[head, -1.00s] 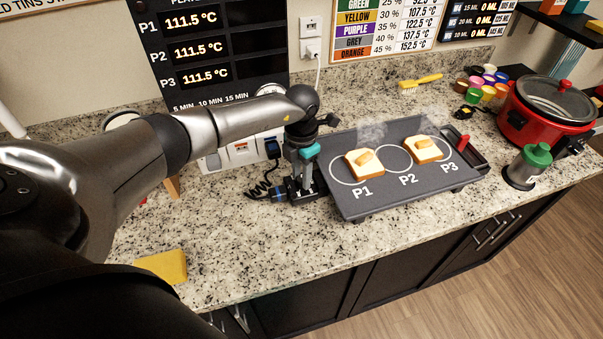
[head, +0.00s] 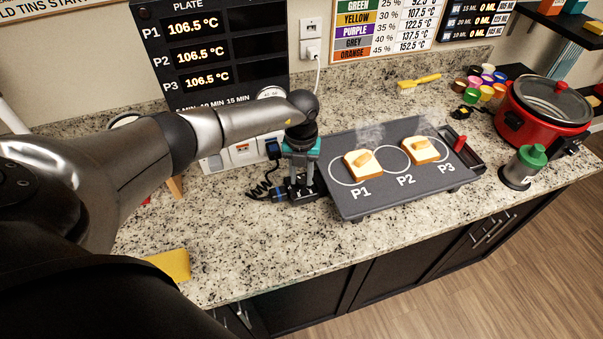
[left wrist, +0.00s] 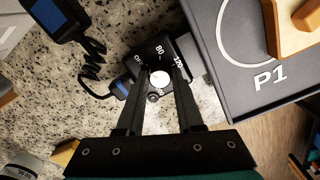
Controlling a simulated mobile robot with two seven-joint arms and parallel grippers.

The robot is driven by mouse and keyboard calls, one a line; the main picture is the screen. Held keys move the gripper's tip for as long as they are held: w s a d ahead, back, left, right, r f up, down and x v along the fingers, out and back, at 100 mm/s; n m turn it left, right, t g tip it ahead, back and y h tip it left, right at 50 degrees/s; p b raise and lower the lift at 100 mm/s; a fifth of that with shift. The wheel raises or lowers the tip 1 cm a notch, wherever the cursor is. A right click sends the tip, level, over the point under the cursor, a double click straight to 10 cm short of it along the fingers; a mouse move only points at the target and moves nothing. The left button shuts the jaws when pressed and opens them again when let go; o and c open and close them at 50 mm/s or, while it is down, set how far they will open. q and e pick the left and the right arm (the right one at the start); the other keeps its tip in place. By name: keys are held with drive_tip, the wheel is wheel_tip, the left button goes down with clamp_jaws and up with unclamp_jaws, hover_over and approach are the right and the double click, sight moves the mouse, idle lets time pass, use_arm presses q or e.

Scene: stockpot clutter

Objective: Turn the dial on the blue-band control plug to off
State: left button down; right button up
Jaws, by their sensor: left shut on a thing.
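The black control plug (left wrist: 152,62) sits at the griddle's left edge, with a blue band (left wrist: 121,88) by its cord; the band also shows in the head view (head: 279,195). Its face reads OFF, 80 and 120 around a dial (left wrist: 159,78) with a pale top. My left gripper (head: 300,187) points down over the plug. In the left wrist view its two fingers (left wrist: 160,84) stand on either side of the dial and are shut on it. The fingers hide part of the dial, and I cannot tell which mark it points to. My right gripper is not in view.
The dark griddle (head: 350,207) holds two bread slices with butter on P1 and P3. A second plug (head: 272,148) with a coiled cord is behind. The wall display (head: 193,55) reads 106.5 °C three times. A yellow sponge (head: 172,264) lies at front left.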

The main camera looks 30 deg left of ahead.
sight(301, 180)
use_arm(q)
drive_tip(key=shift+r+n, duration=0.1)
drive_tip(key=shift+n, duration=0.2)
idle(0.4)
drive_tip(key=c, duration=0.8)
unclamp_jaws()
wheel_tip(301, 180, up, 15)
drive_tip(key=shift+r+b, duration=0.1)
drive_tip(key=shift+b, duration=0.3)
